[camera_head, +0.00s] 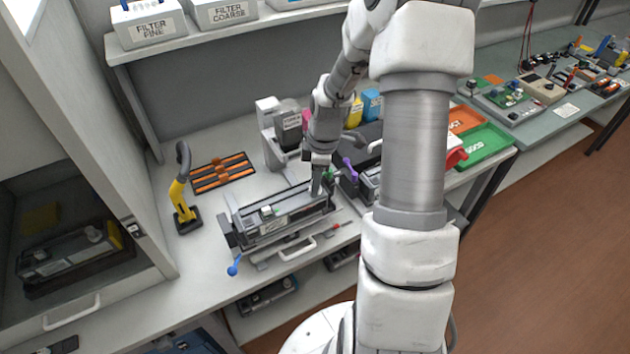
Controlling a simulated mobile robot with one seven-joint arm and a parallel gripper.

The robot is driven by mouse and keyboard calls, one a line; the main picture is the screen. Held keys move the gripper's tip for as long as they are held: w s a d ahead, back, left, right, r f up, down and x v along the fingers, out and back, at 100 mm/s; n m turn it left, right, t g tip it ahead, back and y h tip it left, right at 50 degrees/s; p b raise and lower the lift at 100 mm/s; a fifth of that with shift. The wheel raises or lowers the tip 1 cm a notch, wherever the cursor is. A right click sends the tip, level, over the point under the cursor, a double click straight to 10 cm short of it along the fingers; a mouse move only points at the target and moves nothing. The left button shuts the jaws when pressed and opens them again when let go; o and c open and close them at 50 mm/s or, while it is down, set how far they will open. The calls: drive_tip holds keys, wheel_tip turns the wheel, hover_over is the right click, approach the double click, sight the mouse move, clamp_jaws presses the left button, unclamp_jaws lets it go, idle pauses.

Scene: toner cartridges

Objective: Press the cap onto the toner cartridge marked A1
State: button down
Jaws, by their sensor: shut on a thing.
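A long grey and black toner cartridge (275,216) lies in a bench holder with a blue-knobbed lever (234,268) at its front left. A small pale and green part shows on its top near the left. I cannot read an A1 mark on it. My gripper (316,191) points down at the cartridge's right end, at its top.
A yellow and black hand tool (182,199) and an orange-and-black rack (222,173) stand on the left of the bench. A grey-white device (277,130) stands behind the cartridge. Dark units with a purple lever (349,168) are close on the right. Green (483,147) and orange trays lie beyond.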

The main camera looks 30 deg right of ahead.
drive_tip(key=shift+f+b, duration=0.3)
drive_tip(key=shift+f, duration=0.1)
idle(0.3)
drive_tip(key=shift+c, duration=1.6)
unclamp_jaws()
drive_tip(key=shift+d, duration=0.15)
drive_tip(key=shift+r, duration=0.2)
drive_tip(key=shift+r+p, duration=2.6)
drive_tip(key=shift+r, duration=0.75)
drive_tip(key=shift+c, duration=0.2)
